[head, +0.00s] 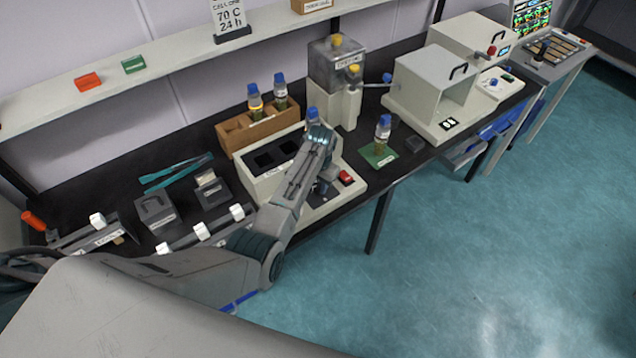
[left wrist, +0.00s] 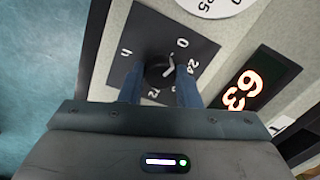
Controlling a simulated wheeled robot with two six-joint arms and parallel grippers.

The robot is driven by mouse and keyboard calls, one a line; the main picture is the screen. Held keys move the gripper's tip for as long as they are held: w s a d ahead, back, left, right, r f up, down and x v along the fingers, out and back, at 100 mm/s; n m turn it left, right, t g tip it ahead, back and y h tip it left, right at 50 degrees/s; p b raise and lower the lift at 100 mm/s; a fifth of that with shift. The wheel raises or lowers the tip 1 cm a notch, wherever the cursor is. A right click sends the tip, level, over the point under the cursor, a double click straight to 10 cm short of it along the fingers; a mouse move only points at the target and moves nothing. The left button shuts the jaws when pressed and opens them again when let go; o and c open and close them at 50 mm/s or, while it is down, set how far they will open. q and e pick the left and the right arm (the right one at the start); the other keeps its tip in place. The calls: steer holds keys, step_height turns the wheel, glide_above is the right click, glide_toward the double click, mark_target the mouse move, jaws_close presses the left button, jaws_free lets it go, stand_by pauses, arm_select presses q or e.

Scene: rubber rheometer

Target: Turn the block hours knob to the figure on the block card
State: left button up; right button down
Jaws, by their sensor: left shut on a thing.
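The block card (head: 230,16) stands on the wall shelf and reads 70 C, 24 h; its top line is cut off. The block heater (head: 262,188) is a pale box with dark square wells on the bench. Its hours knob (left wrist: 158,72) is black, on a dark dial plate (left wrist: 146,38) marked 0, 24, 72 and h. My left gripper (left wrist: 160,82) is shut on the knob, one blue finger on each side. A pale mark on the knob lies on the side toward 24; its exact heading is unclear. In the head view my left arm hides the knob. My right gripper is out of view.
A lit display (left wrist: 243,90) beside the dial seems to read 63. A red switch (head: 346,177) sits on the heater's front. A wooden rack (head: 240,135) with blue-capped bottles stands behind. Another bottle (head: 382,132) stands on a green mat (head: 378,155) to the right.

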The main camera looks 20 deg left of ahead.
arm_select(q)
steer(key=shift+r+m+p, duration=0.1)
steer(key=shift+m+p, duration=0.2)
steer(key=shift+m, duration=1.1)
steer(key=m, duration=0.4)
steer(key=shift+m, duration=1.2)
steer(key=o, duration=1)
steer(key=shift+c, duration=0.2)
